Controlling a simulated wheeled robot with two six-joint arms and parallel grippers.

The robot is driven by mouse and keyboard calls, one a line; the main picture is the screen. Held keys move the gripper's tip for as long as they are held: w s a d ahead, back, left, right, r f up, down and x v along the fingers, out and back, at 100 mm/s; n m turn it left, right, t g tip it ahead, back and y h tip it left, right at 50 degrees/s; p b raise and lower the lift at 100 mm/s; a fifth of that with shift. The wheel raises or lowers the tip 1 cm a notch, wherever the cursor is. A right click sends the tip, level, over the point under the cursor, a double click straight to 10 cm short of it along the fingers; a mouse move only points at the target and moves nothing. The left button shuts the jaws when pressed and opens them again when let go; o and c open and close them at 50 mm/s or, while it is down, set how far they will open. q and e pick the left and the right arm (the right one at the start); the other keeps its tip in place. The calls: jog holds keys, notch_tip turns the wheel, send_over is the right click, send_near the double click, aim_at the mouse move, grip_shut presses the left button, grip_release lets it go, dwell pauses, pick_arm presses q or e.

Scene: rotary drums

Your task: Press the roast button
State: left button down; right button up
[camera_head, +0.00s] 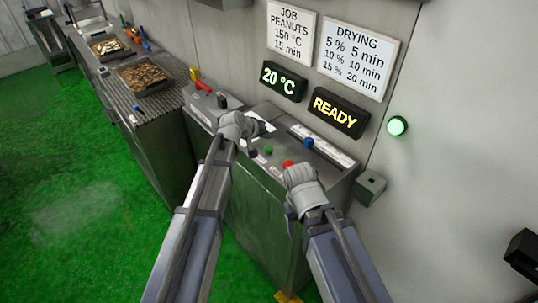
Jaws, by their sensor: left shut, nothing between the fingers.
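The control console (318,166) stands against the wall. Its top carries a green button (268,150), a red button (288,164) and a blue knob (308,142). Their labels are too small to read, so I cannot tell which is the roast button. My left gripper (264,128) is shut and empty above the console's left part, just behind the green button. My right gripper (294,172) is over the console's front right, close to the red button. Its fingers are hidden by its own body. I cannot tell whether either gripper touches anything.
Above the console, displays read 20 °C (283,81) and READY (339,113), below a job sign (291,32) and a drying sign (358,55). A green lamp (397,126) glows on the wall. A tray of peanuts (144,76) lies on the left counter. The green floor (60,180) is clear.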

aim_at(268, 150)
pick_arm(q)
jog(key=shift+f+b, duration=1)
jog(key=shift+f, duration=0.5)
pick_arm(e)
jog(key=shift+f, duration=1.5)
pick_arm(q)
jog(key=shift+f, duration=0.1)
pick_arm(e)
jog(key=shift+f, duration=0.1)
pick_arm(q)
jog(key=shift+f+b, duration=0.3)
jog(key=shift+b, duration=0.1)
pick_arm(e)
jog(key=shift+f, duration=0.35)
pick_arm(q)
jog(key=shift+f+b, duration=0.5)
pick_arm(e)
jog(key=shift+f, duration=0.5)
pick_arm(q)
jog(key=shift+r, duration=0.1)
pick_arm(e)
jog(key=shift+r, duration=0.15)
pick_arm(q)
jog(key=shift+r+p, duration=0.85)
jog(key=shift+p, duration=0.1)
pick_arm(e)
jog(key=shift+r, duration=0.8)
jog(key=shift+r, duration=0.1)
